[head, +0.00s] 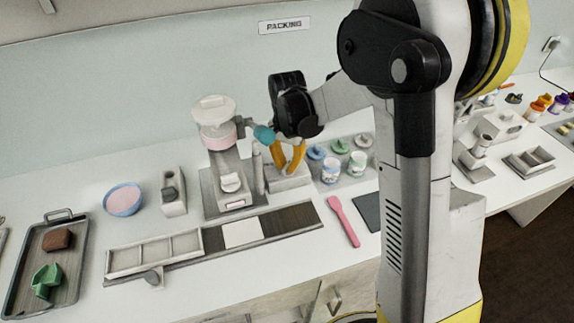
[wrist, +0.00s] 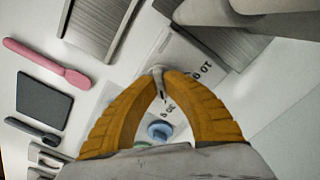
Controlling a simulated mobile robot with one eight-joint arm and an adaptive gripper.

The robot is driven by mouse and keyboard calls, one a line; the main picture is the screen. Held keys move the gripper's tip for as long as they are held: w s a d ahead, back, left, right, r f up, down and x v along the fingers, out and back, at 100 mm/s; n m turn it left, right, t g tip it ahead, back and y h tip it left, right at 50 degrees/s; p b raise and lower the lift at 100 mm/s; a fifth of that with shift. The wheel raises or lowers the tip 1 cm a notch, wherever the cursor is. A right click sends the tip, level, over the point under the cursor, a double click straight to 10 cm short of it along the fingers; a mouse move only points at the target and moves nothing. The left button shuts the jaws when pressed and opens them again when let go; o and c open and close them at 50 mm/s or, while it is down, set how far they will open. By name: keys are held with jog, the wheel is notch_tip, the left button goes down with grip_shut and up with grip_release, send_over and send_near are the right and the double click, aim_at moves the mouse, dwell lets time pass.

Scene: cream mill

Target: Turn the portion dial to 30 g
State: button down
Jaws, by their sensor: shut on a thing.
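The portion dial's pale panel (wrist: 190,60) shows in the wrist view, with dark printed numbers partly covered by my fingers. A small grey dial knob (wrist: 158,82) stands over the panel between my fingertips. Its lower end lies close to a mark that looks like 30; the exact setting is hard to read. My gripper (wrist: 157,72) is shut on the knob with its orange fingers. In the head view my gripper (head: 287,168) reaches down to the light block (head: 288,182) right of the cream mill (head: 226,180); the dial is hidden there.
A teal knob (head: 264,134) sticks out from the mill close to my gripper. Lidded jars (head: 331,170) stand just right of the block. A pink spatula (head: 343,221) and a dark slab (head: 367,211) lie in front. A pink-filled bowl (head: 123,200) is at left.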

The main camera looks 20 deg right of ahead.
jog(key=c, duration=1.5)
grip_release()
